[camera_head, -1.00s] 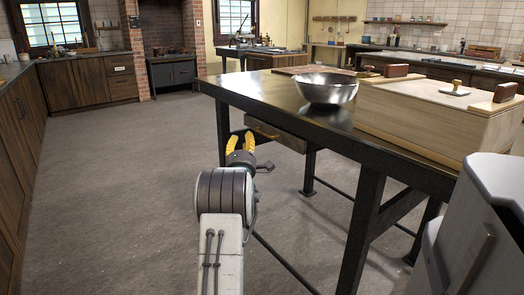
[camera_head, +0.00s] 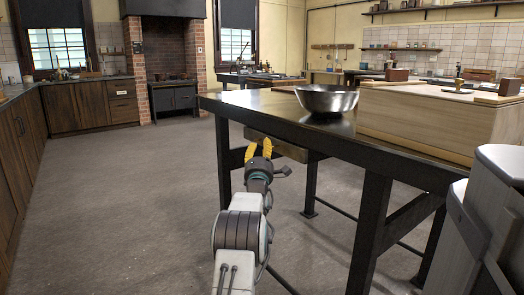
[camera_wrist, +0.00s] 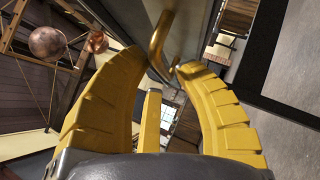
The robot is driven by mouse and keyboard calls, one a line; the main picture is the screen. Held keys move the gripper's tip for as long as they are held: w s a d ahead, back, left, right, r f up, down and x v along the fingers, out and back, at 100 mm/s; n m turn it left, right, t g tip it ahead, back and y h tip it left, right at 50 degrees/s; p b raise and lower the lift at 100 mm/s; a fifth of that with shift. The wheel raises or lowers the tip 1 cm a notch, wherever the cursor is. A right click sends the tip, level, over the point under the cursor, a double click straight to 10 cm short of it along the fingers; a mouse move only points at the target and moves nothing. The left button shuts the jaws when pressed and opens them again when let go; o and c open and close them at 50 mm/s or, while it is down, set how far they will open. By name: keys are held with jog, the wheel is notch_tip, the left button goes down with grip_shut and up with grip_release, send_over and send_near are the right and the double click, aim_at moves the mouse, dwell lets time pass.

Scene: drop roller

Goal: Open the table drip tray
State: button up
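The table drip tray (camera_head: 285,148) is a shallow drawer-like box under the dark tabletop, and it looks shut or nearly so. Its front is partly hidden by my gripper (camera_head: 259,148). My gripper has yellow fingers standing apart, pointing at the tray front. In the wrist view, a curved brass handle (camera_wrist: 160,38) shows just ahead of and between the fingertips of my gripper (camera_wrist: 160,62). The fingers are not closed on it. I cannot tell whether they touch it.
The dark metal table (camera_head: 235,103) has legs and a low brace to the right of my arm. A steel bowl (camera_head: 327,99) and a wooden box (camera_head: 420,125) stand on it. Wooden cabinets (camera_head: 75,108) line the left wall. The floor between is clear.

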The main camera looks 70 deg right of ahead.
jog(key=shift+x, duration=0.95)
grip_shut()
